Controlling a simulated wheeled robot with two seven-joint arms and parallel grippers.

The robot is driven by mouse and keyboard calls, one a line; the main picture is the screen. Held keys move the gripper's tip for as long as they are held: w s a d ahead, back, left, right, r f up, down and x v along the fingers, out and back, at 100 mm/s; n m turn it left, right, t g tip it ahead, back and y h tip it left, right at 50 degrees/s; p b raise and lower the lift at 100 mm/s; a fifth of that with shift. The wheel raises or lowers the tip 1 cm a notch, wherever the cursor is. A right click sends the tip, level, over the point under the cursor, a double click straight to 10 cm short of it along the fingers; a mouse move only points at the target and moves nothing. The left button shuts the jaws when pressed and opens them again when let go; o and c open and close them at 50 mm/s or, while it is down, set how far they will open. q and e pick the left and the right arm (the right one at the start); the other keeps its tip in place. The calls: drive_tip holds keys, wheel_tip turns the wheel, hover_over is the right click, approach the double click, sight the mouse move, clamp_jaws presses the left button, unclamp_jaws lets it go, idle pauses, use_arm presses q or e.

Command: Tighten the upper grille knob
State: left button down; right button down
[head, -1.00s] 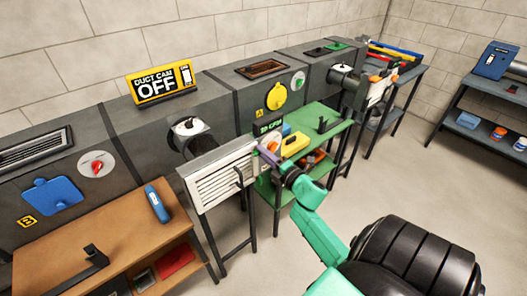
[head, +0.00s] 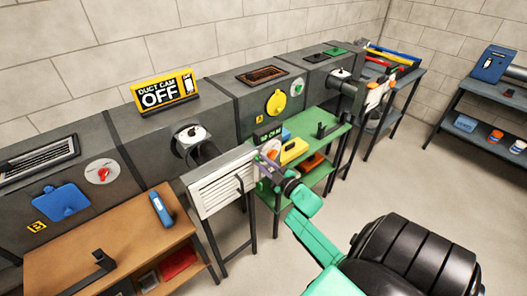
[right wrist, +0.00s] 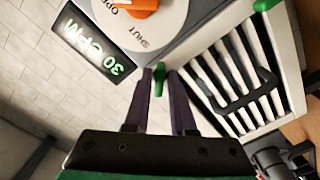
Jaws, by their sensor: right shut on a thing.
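The white louvred grille box (head: 222,184) stands on a dark frame in the middle of the head view. It also shows at the right of the right wrist view (right wrist: 289,60), with a black handle across its slats. My right gripper (head: 267,160) is at the grille's upper right end. In the right wrist view its two purple fingers (right wrist: 160,78) are shut on a small green knob (right wrist: 160,71), which shows between the tips. Another green knob (right wrist: 265,4) is at the grille's edge, apart from the fingers. The left gripper is out of view.
A round white OPEN/SHUT dial (right wrist: 150,22) with an orange pointer and a 30 CFM display (right wrist: 95,48) are close to the fingers. A green table (head: 325,140) with a yellow item stands behind. A wooden bench (head: 125,240) is at the left. Floor at right is clear.

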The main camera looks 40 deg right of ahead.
drive_tip(key=m+p, duration=0.1)
drive_tip(key=m, duration=0.3)
drive_tip(key=shift+p, duration=0.35)
drive_tip(key=shift+a+m+p, duration=0.15)
drive_tip(key=shift+m+p, duration=0.3)
drive_tip(key=shift+m, duration=1.45)
drive_tip(key=shift+f, duration=0.1)
drive_tip(key=c, duration=0.9)
unclamp_jaws()
drive_tip(key=shift+s, duration=0.1)
drive_tip(key=s+b, duration=0.1)
drive_tip(key=s, duration=1.3)
drive_tip(key=shift+s+a+b, duration=0.15)
drive_tip(key=shift+b, duration=0.15)
